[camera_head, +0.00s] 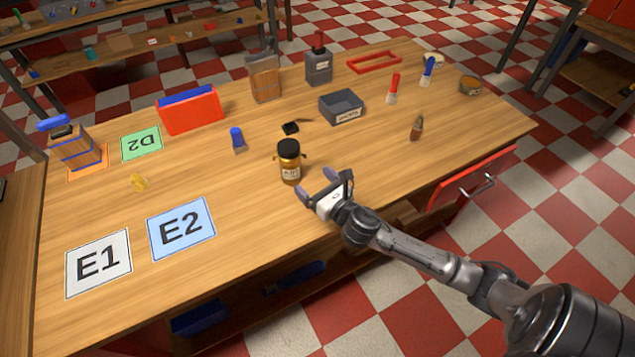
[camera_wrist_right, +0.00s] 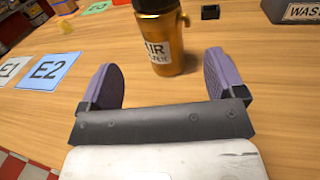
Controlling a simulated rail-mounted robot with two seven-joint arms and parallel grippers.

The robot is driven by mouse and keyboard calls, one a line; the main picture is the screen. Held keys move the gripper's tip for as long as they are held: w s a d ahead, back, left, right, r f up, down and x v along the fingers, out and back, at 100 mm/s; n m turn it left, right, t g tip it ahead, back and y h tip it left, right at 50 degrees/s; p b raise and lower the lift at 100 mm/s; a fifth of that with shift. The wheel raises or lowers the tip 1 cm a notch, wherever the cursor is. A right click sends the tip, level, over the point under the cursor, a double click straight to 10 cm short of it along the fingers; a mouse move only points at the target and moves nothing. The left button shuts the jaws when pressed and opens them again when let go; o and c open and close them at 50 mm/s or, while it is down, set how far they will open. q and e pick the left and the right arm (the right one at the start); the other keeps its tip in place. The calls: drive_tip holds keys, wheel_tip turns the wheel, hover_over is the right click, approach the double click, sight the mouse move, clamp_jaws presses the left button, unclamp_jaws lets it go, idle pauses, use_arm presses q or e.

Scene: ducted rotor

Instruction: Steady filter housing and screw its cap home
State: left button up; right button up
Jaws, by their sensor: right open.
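The filter housing (camera_head: 290,169) is an amber-gold cylinder with a white label. It stands upright on the wooden table, and its lower part shows in the right wrist view (camera_wrist_right: 160,38). A black cap (camera_head: 288,148) sits on its top; I cannot tell how tightly it is seated. My right gripper (camera_head: 318,186) is open and empty, just to the right and in front of the housing. In the right wrist view its two purple finger pads (camera_wrist_right: 162,82) stand apart, with the housing beyond the gap, not touched. My left gripper is not in view.
A grey waste bin (camera_head: 341,107) stands behind and right of the housing. A small blue-topped item (camera_head: 238,140) and a black piece (camera_head: 291,128) lie nearby. Mats E1 (camera_head: 98,263) and E2 (camera_head: 181,228) lie flat at the left. The table between E2 and the housing is clear.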

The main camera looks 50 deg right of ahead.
drive_tip(key=shift+s+a, duration=0.1)
drive_tip(key=shift+s, duration=0.3)
idle(0.4)
